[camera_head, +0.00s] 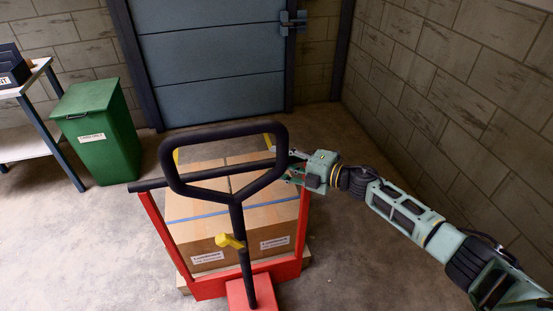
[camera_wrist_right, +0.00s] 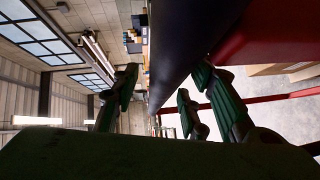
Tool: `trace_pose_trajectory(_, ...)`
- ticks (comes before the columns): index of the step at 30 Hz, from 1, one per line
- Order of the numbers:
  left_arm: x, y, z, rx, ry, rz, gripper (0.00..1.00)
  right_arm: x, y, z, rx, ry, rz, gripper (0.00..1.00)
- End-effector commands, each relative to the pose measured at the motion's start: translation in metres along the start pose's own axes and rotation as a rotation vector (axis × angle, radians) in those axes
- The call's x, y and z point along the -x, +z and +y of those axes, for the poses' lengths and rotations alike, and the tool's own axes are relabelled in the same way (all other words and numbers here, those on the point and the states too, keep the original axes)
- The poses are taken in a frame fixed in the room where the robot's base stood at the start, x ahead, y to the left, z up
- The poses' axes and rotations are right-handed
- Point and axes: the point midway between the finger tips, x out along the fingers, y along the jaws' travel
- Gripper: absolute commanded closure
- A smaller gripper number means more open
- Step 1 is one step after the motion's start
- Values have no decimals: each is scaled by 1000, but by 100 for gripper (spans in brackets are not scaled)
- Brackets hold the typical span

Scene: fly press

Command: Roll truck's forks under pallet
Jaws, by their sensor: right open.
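My right gripper (camera_head: 294,168) is at the right end of the cross bar, beside the loop handle. In the right wrist view its fingers (camera_wrist_right: 165,103) are open, with the dark bar (camera_wrist_right: 185,45) running between them; contact is unclear. My left gripper is out of view.
A green bin (camera_head: 100,135) and a table (camera_head: 25,140) stand at the left. A blue-grey door (camera_head: 210,60) is behind, and a block wall (camera_head: 470,110) runs along the right. Bare concrete floor (camera_head: 90,245) is clear at the front left.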

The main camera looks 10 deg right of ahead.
Motion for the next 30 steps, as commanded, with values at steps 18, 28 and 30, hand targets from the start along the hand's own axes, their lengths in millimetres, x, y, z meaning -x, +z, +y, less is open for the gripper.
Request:
trace_pose_trajectory(18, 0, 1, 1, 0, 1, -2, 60, 104, 0, 0, -2, 0, -1, 60)
trace_pose_trajectory(28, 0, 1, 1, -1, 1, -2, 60, 106, 1, 0, -1, 0, -1, 60)
trace_pose_trajectory(30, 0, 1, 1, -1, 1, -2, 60, 106, 1, 0, -1, 0, -1, 60)
